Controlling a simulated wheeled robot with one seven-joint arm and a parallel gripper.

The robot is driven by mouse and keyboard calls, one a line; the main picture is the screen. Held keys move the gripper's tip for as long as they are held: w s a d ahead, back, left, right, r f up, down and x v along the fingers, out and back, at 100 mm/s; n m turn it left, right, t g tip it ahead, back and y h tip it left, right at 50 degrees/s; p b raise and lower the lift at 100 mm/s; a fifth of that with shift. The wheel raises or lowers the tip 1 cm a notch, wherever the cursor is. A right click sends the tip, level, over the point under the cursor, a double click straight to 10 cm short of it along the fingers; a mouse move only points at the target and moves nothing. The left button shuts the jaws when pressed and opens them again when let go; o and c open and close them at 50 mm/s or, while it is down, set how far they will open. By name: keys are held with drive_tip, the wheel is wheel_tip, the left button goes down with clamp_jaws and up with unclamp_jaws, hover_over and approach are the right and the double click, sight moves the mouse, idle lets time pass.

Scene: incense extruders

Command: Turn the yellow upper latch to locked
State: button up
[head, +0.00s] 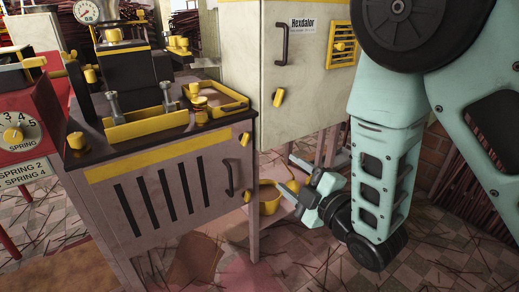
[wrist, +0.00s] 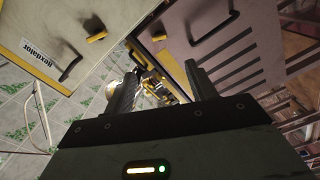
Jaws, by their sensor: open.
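Two yellow latches show. The higher one (head: 278,97) is on the lower left of the pale Hexdalor cabinet's door, standing near vertical with a slight tilt. It also shows in the wrist view (wrist: 97,37). The other latch (head: 245,139) is near the top right of the slotted lower cabinet's front, and in the wrist view (wrist: 159,37). My gripper (head: 291,197) is open and empty, low in front of the Hexdalor cabinet, below and apart from both latches. In the wrist view its fingers (wrist: 160,70) point towards the gap between the cabinets.
The Hexdalor cabinet (head: 245,50) has a dark handle (head: 281,44) and a yellow vent (head: 342,45). The slotted cabinet (head: 160,200) has a handle (head: 229,178) and bears an extruder. A yellow container (head: 269,197) stands behind my gripper. Sticks litter the tiled floor.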

sight(247, 141)
drive_tip(key=b+x, duration=0.2)
drive_tip(key=x, duration=1.5)
drive_tip(key=shift+w+a+r+b, duration=0.1)
drive_tip(key=shift+a+b, duration=0.05)
drive_tip(key=shift+b, duration=0.2)
drive_tip(key=c, duration=1)
